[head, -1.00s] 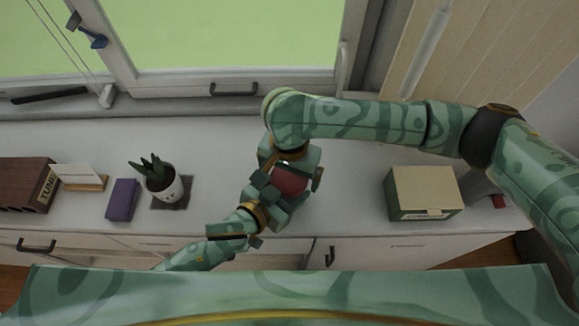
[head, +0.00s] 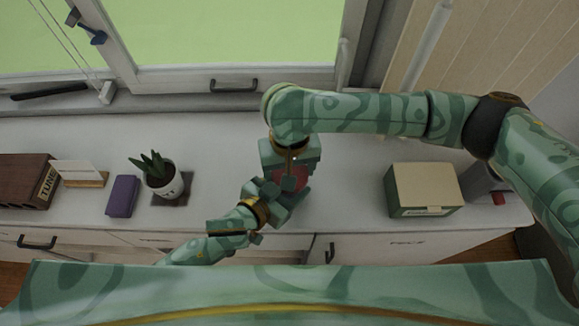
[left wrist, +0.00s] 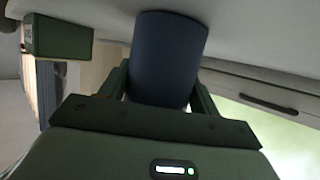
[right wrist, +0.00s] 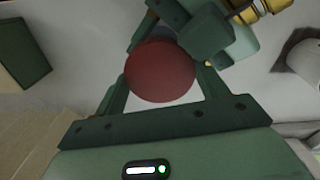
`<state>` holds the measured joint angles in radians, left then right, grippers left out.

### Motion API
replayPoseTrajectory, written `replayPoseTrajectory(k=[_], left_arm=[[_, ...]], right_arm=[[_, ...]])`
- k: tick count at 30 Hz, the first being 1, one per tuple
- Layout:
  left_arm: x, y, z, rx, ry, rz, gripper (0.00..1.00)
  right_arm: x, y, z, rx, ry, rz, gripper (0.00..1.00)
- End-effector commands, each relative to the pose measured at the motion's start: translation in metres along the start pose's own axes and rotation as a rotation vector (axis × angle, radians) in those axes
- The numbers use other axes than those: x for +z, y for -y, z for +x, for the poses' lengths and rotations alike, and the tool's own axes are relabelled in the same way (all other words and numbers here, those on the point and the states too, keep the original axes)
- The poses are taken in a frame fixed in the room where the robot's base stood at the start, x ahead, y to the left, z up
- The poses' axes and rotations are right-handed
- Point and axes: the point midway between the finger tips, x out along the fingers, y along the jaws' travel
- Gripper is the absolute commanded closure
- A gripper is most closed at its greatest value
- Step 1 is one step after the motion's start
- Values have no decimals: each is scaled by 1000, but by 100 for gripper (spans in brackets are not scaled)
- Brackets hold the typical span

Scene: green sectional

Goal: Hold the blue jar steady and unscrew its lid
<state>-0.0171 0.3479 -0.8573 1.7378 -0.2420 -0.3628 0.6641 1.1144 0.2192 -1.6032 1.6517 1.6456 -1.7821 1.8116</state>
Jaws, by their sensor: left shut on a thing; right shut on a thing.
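The blue jar (left wrist: 168,60) stands on the white counter, seen in the left wrist view between the fingers of my left gripper (left wrist: 165,88). That gripper is shut on the jar's side. The round red lid (right wrist: 160,72) is seen from above in the right wrist view, between the fingers of my right gripper (right wrist: 160,90), which is shut on it. In the head view the lid (head: 303,178) shows partly; my right gripper (head: 291,172) covers much of it from above and my left gripper (head: 272,197) reaches in from the lower left. The jar's body is hidden there.
A potted plant (head: 166,187) on a dark mat, a purple box (head: 122,196), a small card stand (head: 80,172) and a brown box (head: 25,182) stand on the left. A green and cream box (head: 423,190) stands on the right. The counter (head: 345,195) is clear right of the jar.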

Motion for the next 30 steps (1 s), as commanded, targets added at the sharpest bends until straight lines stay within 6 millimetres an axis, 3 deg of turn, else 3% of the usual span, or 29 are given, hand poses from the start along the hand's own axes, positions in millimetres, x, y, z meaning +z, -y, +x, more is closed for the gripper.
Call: replayPoseTrajectory(k=[4, 5, 7, 21, 30], left_arm=[[0, 1, 0, -2, 0, 0, 100], [0, 1, 0, -2, 0, 0, 100], [0, 1, 0, -2, 0, 0, 100], [0, -2, 0, 3, -1, 0, 100], [0, -1, 0, 1, 1, -1, 100]], right_arm=[[0, 0, 0, 1, 1, 2, 55], [0, 0, 0, 1, 1, 2, 22], [0, 0, 0, 1, 1, 3, 6], [2, 3, -1, -7, 4, 2, 6], [1, 3, -40, -7, 0, 0, 6]])
